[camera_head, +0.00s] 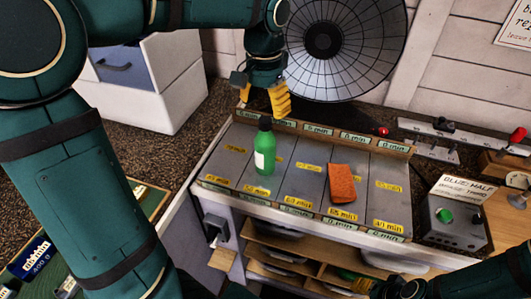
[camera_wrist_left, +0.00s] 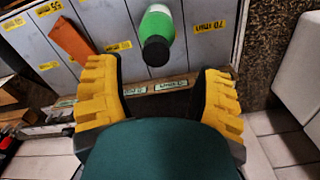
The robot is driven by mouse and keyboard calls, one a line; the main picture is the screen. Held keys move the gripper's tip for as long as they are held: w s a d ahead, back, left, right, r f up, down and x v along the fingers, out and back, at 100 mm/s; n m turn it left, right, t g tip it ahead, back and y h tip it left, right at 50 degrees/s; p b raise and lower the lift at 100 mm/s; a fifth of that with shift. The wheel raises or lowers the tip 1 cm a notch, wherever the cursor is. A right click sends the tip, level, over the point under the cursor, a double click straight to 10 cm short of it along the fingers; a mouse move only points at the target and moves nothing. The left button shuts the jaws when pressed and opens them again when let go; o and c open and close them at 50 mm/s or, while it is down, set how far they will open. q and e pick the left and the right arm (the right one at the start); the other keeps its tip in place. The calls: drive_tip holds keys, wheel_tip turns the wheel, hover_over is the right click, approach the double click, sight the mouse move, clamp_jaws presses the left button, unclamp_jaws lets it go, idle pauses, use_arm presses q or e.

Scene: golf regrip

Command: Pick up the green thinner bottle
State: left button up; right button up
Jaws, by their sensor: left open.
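The green thinner bottle (camera_head: 265,150) has a black cap and a white label. It stands upright on the grey bench top (camera_head: 300,190) marked with yellow and green minute labels. My left gripper (camera_head: 268,104) is above and behind the bottle, with yellow fingers. In the left wrist view the green bottle (camera_wrist_left: 157,30) shows cap towards me, ahead of and between the open left fingers (camera_wrist_left: 160,95). The fingers are apart from it and nothing is held.
An orange block (camera_head: 342,187) lies on the bench right of the bottle. A grey control box (camera_head: 455,215) with a green button and sign stands farther right. A large dark round dish (camera_head: 340,45) is behind the bench. White drawers (camera_head: 150,75) stand at the left.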

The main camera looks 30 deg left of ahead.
sight(265, 119)
use_arm(q)
drive_tip(key=shift+s+d+f+b, duration=0.1)
drive_tip(key=shift+f+b, duration=0.3)
drive_tip(key=shift+f, duration=1.15)
drive_tip(key=shift+s+d+f+b, duration=0.1)
drive_tip(key=shift+f+b, duration=0.3)
drive_tip(key=shift+f, duration=1.15)
clamp_jaws()
